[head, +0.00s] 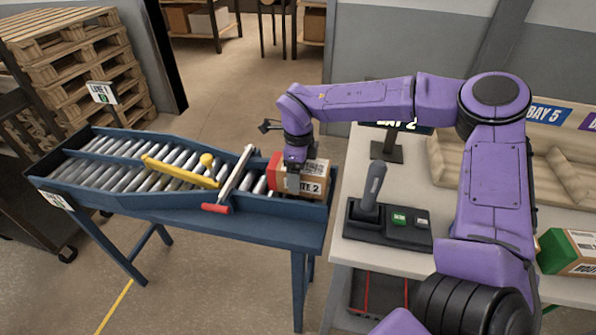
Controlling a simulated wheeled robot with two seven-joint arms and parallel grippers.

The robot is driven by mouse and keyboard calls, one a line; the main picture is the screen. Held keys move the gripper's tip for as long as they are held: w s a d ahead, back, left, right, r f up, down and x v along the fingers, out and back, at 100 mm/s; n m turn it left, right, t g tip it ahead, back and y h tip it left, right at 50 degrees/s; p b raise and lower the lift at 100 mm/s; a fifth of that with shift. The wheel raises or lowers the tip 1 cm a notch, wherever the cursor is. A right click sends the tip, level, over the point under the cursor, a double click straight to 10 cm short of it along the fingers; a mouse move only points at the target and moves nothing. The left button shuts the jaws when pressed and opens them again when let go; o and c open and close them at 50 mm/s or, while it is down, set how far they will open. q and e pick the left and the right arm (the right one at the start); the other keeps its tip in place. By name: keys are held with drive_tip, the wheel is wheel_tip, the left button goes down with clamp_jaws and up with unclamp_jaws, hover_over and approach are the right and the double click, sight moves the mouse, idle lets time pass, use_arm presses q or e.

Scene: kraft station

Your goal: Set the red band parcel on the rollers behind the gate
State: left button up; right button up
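The red band parcel (316,180) is a brown carton with a red end and a white label. It is at the right end of the blue roller conveyor (262,224), to the right of the gate (236,178), a grey bar with a red end lying across the rollers. My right gripper (295,174) points down over the parcel, with one finger against its near face; it appears shut on it. The near rail hides the parcel's underside, so I cannot tell whether it touches the rollers (259,186). My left gripper is not in view.
A yellow bar (178,171) with a knob lies across the rollers left of the gate. On the pale table (380,258) at right stand a black lever box (388,226) and a green-ended parcel (568,252). Wooden pallets (75,60) are stacked at back left.

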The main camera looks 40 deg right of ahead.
drive_tip(key=o, duration=1.2)
wheel_tip(320, 180, up, 11)
drive_tip(key=shift+f+b, duration=0.15)
drive_tip(key=shift+b, duration=0.2)
